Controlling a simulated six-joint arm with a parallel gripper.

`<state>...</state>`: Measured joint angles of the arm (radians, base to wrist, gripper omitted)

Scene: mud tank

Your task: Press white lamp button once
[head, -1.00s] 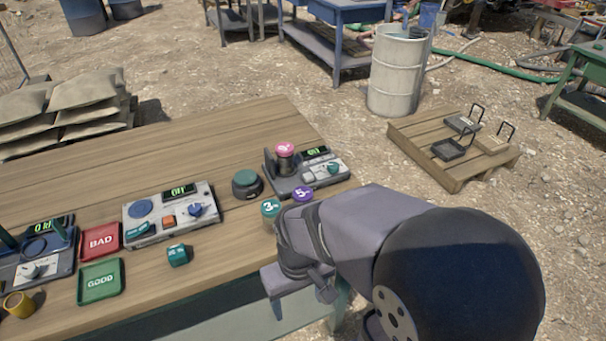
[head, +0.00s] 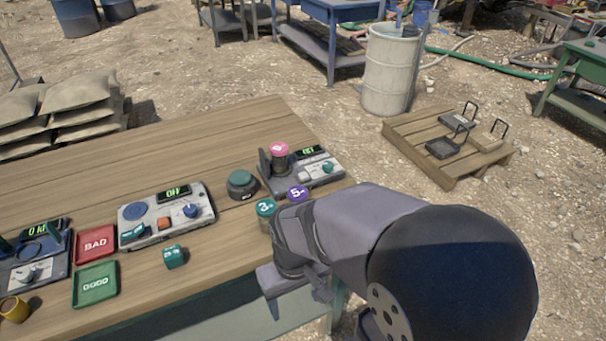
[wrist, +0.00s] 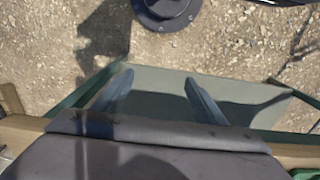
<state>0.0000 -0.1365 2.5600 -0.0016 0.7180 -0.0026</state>
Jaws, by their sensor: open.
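I cannot make out a white lamp button in either view.
A device with a pink-topped cylinder (head: 279,150) stands at the table's right end. Teal (head: 265,208) and purple (head: 298,194) numbered weights lie near my arm. Red BAD (head: 96,244) and green GOOD (head: 95,285) trays and a teal cube (head: 174,256) are at left.

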